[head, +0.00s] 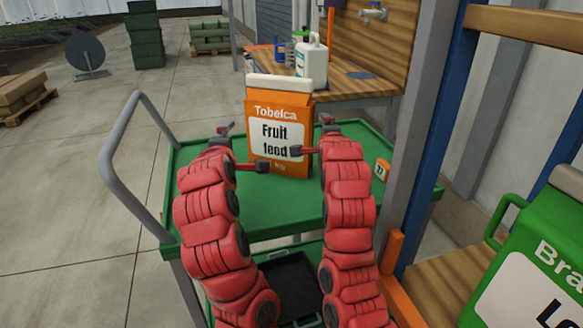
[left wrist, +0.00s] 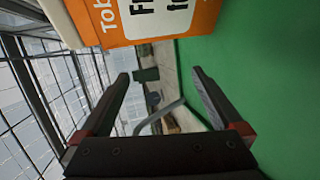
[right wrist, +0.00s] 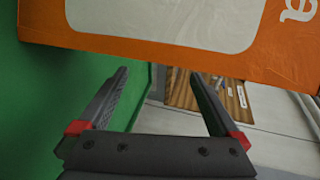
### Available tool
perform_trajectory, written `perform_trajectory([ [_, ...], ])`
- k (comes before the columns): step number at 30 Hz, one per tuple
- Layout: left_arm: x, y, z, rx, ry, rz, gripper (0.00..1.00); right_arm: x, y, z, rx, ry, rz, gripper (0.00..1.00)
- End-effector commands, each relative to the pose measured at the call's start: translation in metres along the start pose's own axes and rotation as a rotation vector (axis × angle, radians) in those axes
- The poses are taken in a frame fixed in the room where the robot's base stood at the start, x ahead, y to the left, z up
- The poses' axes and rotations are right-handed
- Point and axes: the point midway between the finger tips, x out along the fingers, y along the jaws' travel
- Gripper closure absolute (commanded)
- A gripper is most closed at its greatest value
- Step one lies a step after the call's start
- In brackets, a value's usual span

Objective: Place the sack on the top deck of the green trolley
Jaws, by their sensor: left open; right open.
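The sack (head: 280,108), orange with a pale folded top and a white "Fruit feed" label, stands upright on the green top deck (head: 285,205) of the trolley, near its far edge. My left gripper (head: 243,147) is open at the sack's left side, one finger in front of its face. My right gripper (head: 312,136) is open at its right side, also with one finger before the face. In the left wrist view the sack (left wrist: 150,22) lies beyond the open fingers, not between them. The right wrist view shows the sack (right wrist: 180,35) likewise outside the fingers.
A small orange tag (head: 382,169) marked 27 is at the deck's right edge. The grey trolley handle (head: 115,150) rises at left. A wooden bench (head: 345,88) with a white jug (head: 311,60) stands behind. A grey post and a green container (head: 540,270) are close on the right.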

Motion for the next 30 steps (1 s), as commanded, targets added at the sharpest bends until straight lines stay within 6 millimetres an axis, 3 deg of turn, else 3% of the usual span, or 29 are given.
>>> perform_trajectory([
  [4,-0.014,0.0,0.001,-0.001,-0.001,0.0,0.0,0.0,0.0,0.0,0.0,0.0,0.0,0.01],
  [11,-0.02,0.0,0.0,0.0,0.0,0.0,0.0,-0.008,-0.001,0.001,0.001,-0.001,-0.004,0.01],
  [30,-0.019,0.0,0.0,-0.001,-0.001,0.0,0.0,-0.109,0.0,0.001,0.0,-0.001,-0.001,0.01],
])
